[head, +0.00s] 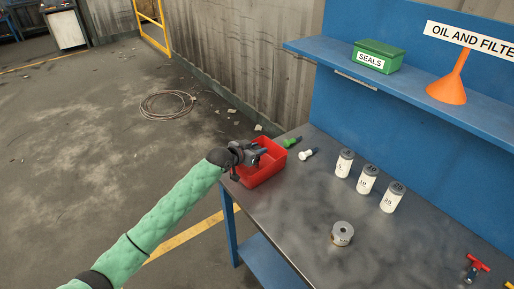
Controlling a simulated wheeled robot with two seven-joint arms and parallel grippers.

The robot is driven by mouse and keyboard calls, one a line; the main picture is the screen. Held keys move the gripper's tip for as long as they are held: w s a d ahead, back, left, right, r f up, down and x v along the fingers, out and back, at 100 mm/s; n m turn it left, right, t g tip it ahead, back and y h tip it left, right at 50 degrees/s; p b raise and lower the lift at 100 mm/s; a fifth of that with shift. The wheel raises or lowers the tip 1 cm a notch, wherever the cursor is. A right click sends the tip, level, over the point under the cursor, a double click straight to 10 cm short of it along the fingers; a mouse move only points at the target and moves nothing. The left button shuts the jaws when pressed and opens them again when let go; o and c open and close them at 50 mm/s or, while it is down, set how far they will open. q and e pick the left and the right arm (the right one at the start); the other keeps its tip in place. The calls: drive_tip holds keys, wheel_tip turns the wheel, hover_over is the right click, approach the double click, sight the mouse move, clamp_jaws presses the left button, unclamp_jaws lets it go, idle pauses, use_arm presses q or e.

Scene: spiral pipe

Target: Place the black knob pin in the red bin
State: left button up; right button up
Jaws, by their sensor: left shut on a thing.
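The red bin (265,174) stands at the left corner of the workbench. My left gripper (257,153) reaches in from the left and is over the bin's opening. It is shut on a small dark thing, which looks like the black knob pin; the pin blends with the dark fingers, so its outline and tilt cannot be told. The gripper hides part of the bin's inside and left rim. My right gripper is not in view.
A green-knobbed pin (292,142) and a white-knobbed pin (305,154) lie right of the bin. Several white canisters (367,180), a metal ring part (342,233) and a red-handled tool (476,266) are on the workbench (290,210). A blue shelf (400,75) overhangs the back.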

use_arm(q)
drive_tip(key=shift+f, duration=0.35)
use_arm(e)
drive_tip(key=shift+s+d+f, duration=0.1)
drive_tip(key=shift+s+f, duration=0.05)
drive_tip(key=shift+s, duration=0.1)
use_arm(q)
drive_tip(key=shift+f, duration=0.15)
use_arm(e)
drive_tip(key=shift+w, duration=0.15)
use_arm(q)
drive_tip(key=o, duration=1)
drive_tip(key=shift+o, duration=0.5)
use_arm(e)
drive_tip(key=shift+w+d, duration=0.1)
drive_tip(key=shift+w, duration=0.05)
use_arm(q)
drive_tip(key=b+v, duration=0.4)
drive_tip(key=v, duration=0.8)
drive_tip(key=shift+r, duration=0.2)
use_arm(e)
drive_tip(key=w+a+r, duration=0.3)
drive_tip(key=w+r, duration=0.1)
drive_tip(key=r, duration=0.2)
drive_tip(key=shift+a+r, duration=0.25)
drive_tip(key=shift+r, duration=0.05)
